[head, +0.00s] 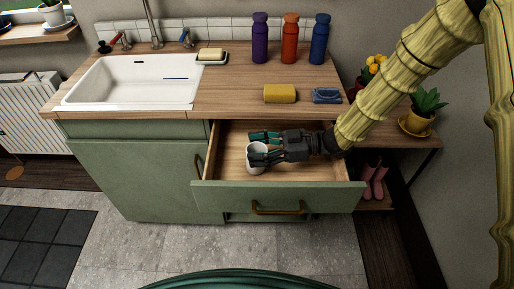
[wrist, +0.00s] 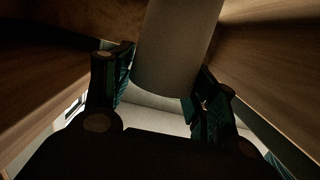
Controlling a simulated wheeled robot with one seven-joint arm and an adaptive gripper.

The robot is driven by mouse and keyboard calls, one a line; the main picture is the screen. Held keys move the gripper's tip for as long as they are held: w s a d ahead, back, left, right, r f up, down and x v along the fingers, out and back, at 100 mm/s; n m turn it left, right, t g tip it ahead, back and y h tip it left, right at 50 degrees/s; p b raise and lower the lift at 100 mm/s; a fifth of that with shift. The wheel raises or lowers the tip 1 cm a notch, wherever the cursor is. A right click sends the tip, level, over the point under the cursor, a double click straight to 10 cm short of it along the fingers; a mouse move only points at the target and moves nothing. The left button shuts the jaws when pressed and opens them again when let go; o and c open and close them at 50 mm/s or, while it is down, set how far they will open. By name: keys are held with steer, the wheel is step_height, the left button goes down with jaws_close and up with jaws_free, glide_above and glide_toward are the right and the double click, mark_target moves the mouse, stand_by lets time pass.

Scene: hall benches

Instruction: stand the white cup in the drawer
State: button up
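The white cup (head: 255,169) is inside the open drawer (head: 224,150), toward its left front, and looks about upright. I cannot tell whether its base touches the drawer floor. My gripper (head: 261,147) reaches into the drawer from the right, with one finger on the far side of the cup and one in front of it. In the wrist view the cup (wrist: 175,45) is between the two fingers (wrist: 165,65), which appear to press on both sides. The front finger hides part of the cup in the head view.
The drawer front (head: 280,194) and the worktop (head: 240,90) edge bound the opening. A sink (head: 135,82) is at left. The drawer's right part looks empty.

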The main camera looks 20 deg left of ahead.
steer(key=shift+o, duration=0.8)
steer(key=shift+s+f, duration=0.3)
steer(key=shift+f, duration=0.2)
steer(key=shift+w+r, duration=0.1)
steer(key=shift+r, duration=0.3)
steer(key=shift+w+d+r, duration=0.1)
steer(key=shift+w+d, duration=0.1)
steer(key=v, duration=0.7)
steer(key=shift+w+r, duration=0.15)
steer(key=shift+r, duration=0.1)
